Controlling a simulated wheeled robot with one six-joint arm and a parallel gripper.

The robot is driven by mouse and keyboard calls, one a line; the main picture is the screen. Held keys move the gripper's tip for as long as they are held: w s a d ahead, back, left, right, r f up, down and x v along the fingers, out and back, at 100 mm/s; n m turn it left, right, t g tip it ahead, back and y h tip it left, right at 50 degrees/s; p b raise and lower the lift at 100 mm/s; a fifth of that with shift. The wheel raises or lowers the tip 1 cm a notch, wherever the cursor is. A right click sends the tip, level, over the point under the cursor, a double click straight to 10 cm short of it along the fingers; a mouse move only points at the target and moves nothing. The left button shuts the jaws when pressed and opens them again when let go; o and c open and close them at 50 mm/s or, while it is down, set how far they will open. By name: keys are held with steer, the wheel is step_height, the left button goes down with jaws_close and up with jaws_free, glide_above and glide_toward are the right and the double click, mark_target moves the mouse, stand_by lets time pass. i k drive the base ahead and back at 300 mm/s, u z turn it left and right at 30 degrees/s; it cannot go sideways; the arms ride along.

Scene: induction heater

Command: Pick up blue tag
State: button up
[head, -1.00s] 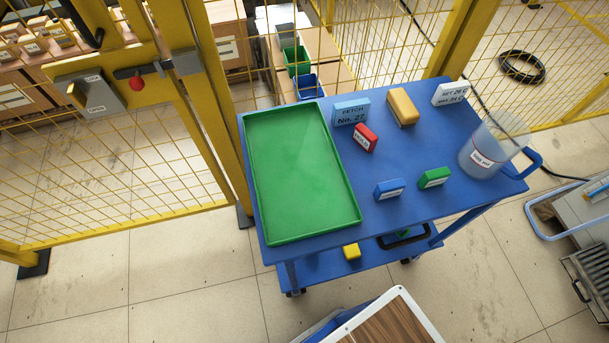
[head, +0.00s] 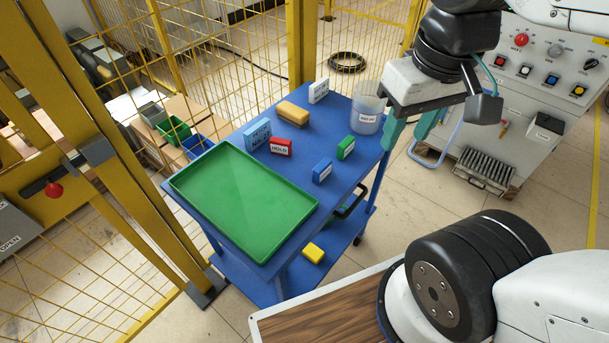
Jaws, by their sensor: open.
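The blue tag (head: 322,171), a small blue block with a white label, stands upright on the blue cart's top (head: 305,190), near its front right edge. My gripper (head: 406,146) is at the upper right, with its teal fingers apart and nothing seen between them. In the picture it is right of the blue tag and clear of it. Part of one finger is hard to make out.
A green tag (head: 346,148), a red HOLD tag (head: 282,146), a light-blue sign (head: 257,135), a tan block (head: 293,113), a white card (head: 319,90) and a clear beaker (head: 366,115) share the cart with an empty green tray (head: 235,200). Yellow fencing (head: 215,75) stands behind.

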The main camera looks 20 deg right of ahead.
mark_target(324, 169)
steer(key=z, duration=2)
steer(key=k, duration=1.2)
steer(key=u, duration=1.8)
steer(key=i, duration=0.5)
steer(key=z, duration=0.05)
